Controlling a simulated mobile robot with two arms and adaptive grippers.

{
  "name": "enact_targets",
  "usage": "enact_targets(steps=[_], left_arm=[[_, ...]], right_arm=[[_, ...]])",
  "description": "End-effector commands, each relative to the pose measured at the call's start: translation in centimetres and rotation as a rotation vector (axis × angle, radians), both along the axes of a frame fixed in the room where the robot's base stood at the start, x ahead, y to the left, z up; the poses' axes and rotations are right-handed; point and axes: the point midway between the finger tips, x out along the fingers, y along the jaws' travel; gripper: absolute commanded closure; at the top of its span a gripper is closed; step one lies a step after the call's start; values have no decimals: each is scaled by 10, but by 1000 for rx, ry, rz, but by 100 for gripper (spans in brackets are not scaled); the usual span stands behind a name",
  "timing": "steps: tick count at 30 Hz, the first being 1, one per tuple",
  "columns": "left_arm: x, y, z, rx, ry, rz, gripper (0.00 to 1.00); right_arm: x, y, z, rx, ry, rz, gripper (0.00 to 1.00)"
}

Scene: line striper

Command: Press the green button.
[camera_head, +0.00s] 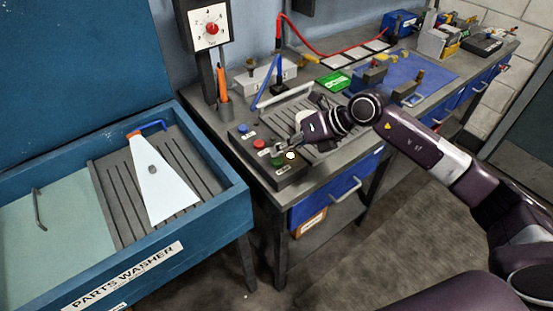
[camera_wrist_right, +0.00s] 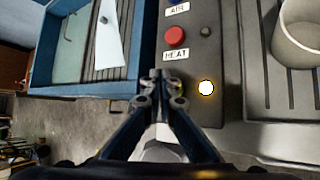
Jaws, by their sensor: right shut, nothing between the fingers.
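The green button (camera_head: 277,161) is on a dark control panel (camera_head: 290,176) at the left front corner of the workbench. A red button (camera_head: 259,143) and a blue button (camera_head: 243,128) are in line behind it, and a lit round lamp (camera_head: 291,155) is beside it. My right gripper (camera_head: 282,154) is shut and empty, its tips over the panel close to the green button; contact cannot be told. In the right wrist view the shut fingertips (camera_wrist_right: 158,76) are below the HEAT label and mostly hide the green button. The red button (camera_wrist_right: 175,37) and lamp (camera_wrist_right: 206,87) show there clearly.
A blue parts washer (camera_head: 215,219) with a white cone-shaped piece (camera_head: 162,185) stands left of the bench. Behind the panel are a dial box (camera_head: 210,25) and an orange-handled tool (camera_head: 222,83). The floor in front is clear.

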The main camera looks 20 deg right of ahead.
Motion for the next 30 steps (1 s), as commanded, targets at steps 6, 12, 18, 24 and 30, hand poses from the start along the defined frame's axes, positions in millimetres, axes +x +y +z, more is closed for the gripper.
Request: enact_targets(steps=[6,12,18,24,30], left_arm=[[0,0,0,0,0,0,68],[0,0,-1,0,-1,0,68],[0,0,-7,0,-1,0,68],[0,0,-7,0,-1,0,68],[0,0,-7,0,-1,1,68]], right_arm=[[0,0,0,0,0,0,100],[0,0,-1,0,0,0,100],[0,0,-8,0,0,0,100],[0,0,-9,0,0,0,100],[0,0,-9,0,0,0,100]])
